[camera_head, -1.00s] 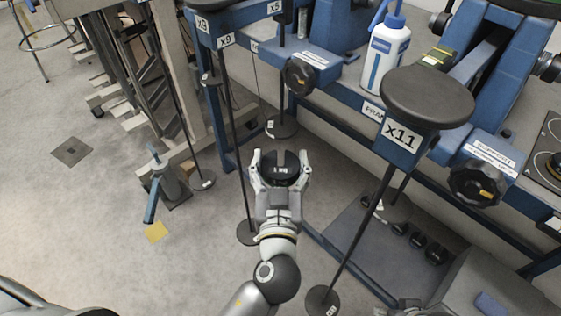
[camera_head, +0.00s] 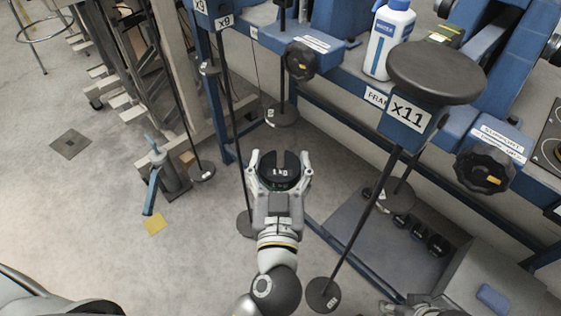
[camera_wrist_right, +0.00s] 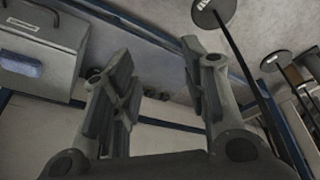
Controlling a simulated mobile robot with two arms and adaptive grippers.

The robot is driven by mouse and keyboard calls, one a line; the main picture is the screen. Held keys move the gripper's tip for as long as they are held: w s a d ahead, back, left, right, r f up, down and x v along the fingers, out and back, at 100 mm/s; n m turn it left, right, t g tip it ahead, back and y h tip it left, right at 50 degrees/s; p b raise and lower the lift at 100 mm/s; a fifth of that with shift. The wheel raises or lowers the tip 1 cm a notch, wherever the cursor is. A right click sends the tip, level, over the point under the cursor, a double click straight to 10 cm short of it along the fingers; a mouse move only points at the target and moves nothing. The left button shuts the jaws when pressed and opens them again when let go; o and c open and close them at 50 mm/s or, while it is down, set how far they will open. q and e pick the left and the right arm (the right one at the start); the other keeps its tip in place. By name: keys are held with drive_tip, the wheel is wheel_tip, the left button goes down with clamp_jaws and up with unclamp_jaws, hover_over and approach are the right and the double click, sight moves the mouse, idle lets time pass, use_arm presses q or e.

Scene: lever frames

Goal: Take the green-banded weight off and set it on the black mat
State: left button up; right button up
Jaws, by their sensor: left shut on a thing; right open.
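A black slotted weight marked 1 kg (camera_head: 281,172) is in my left gripper (camera_head: 280,176), which is shut on it. A trace of green shows at its lower edge; its slot faces away from me. The weight is in the air, apart from the hanger rods around it. The black mat (camera_head: 388,258) lies on the floor to the right, under the blue frame. My right gripper (camera_wrist_right: 156,68) is open and empty in the right wrist view.
Several black weights (camera_head: 419,231) stand on the mat's right part. A hanger rod with a round foot (camera_head: 322,294) stands between my left gripper and the mat. Another hanger foot (camera_head: 246,222) is close left of my left wrist. A grey box (camera_head: 500,280) borders the mat.

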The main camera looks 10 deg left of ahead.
use_arm(q)
drive_tip(key=shift+s+d+r+b, duration=0.1)
drive_tip(key=shift+s+d+b, duration=0.1)
drive_tip(key=shift+s+b, duration=0.6)
drive_tip(key=shift+s, duration=0.45)
use_arm(e)
drive_tip(key=shift+w+a+f+t, duration=0.15)
drive_tip(key=shift+w+t, duration=0.1)
drive_tip(key=shift+w, duration=0.35)
drive_tip(key=shift+w+a+f+t, duration=0.1)
drive_tip(key=shift+w+t, duration=0.15)
drive_tip(key=shift+w, duration=0.35)
